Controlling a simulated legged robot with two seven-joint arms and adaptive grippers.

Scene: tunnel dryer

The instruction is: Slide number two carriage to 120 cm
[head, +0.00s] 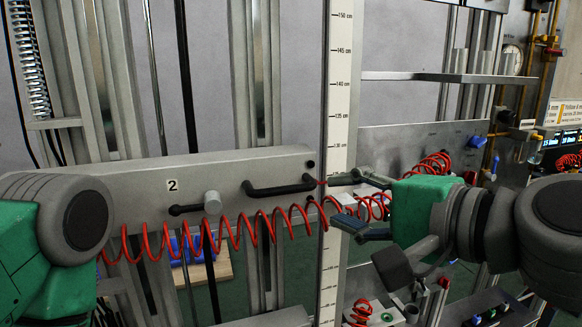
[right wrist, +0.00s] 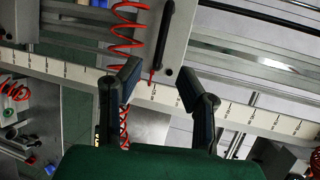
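The number two carriage (head: 225,165) is a grey bar with a "2" label (head: 172,185). It has a black bar handle (head: 280,189) at its right end and a round grey knob (head: 212,202) on a short black lever. A thin red pointer (head: 322,183) at its right edge meets the white vertical scale (head: 340,70) below the 130 mark. My right gripper (head: 347,203) is open and empty in front of the scale, right of the handle. In the right wrist view the handle (right wrist: 165,42) lies beyond the parted fingers (right wrist: 157,88). My left gripper is out of view.
A coiled red hose (head: 240,230) hangs across the carriage front and passes near my right gripper. A grey plate with a blue knob (head: 478,141) and a shelf (head: 450,77) stand right of the scale. Vertical metal rails (head: 255,70) run behind the carriage.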

